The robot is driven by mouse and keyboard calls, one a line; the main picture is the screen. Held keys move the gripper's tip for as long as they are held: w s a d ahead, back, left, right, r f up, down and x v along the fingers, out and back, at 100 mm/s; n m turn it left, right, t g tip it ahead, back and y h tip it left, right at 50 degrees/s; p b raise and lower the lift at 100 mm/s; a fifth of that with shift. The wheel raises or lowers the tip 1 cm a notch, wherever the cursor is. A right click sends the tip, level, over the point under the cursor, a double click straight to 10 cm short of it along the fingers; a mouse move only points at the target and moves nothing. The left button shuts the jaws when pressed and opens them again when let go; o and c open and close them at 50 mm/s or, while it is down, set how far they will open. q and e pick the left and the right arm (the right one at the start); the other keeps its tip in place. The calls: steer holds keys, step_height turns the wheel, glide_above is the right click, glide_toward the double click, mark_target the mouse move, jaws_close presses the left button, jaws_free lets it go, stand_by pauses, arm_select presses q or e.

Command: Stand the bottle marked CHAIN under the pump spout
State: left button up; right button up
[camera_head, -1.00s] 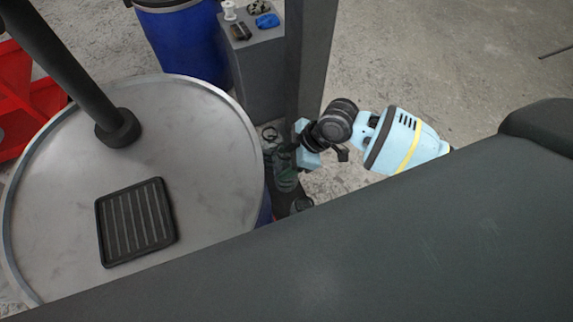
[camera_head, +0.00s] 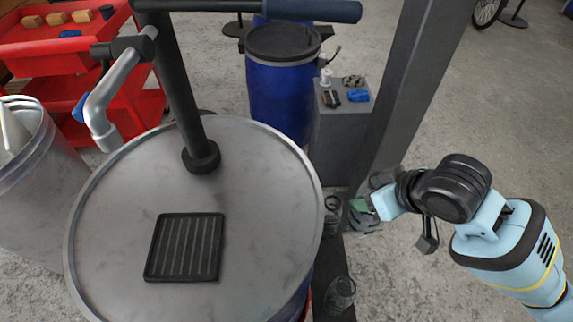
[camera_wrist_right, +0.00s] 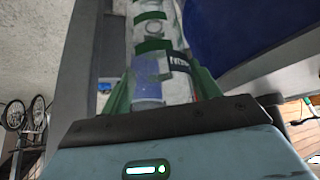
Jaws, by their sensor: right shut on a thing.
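The pump spout (camera_head: 97,113) is a silver bent pipe at the upper left of the head view. A black ribbed drip tray (camera_head: 186,247) lies on the metal drum top (camera_head: 255,205), with nothing standing on it. My right gripper (camera_head: 360,207) is beside the grey post, right of the drum. It is shut on a clear bottle (camera_head: 367,224), which also shows between green fingers in the right wrist view (camera_wrist_right: 152,60). Its dark label is not clearly readable. Other clear bottles stand on the dark strip by the drum (camera_head: 340,291). My left gripper is out of view.
The grey post (camera_head: 400,100) rises close to my right gripper. The pump column (camera_head: 183,100) stands at the drum's back. A blue barrel (camera_head: 283,85), a grey box (camera_head: 342,145) and a red cart (camera_head: 60,55) are behind. A pale bin (camera_head: 35,190) stands left.

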steer(key=s+d+r+m+h, duration=0.1)
steer(key=d+r+m+h, duration=0.2)
steer(key=r, duration=0.4)
steer(key=d+m, duration=0.1)
steer(key=m, duration=0.1)
steer(key=shift+s+r+m+t, duration=0.2)
steer(key=shift+s+m+t, duration=0.1)
steer(key=shift+m+t, duration=0.1)
steer(key=shift+s, duration=0.1)
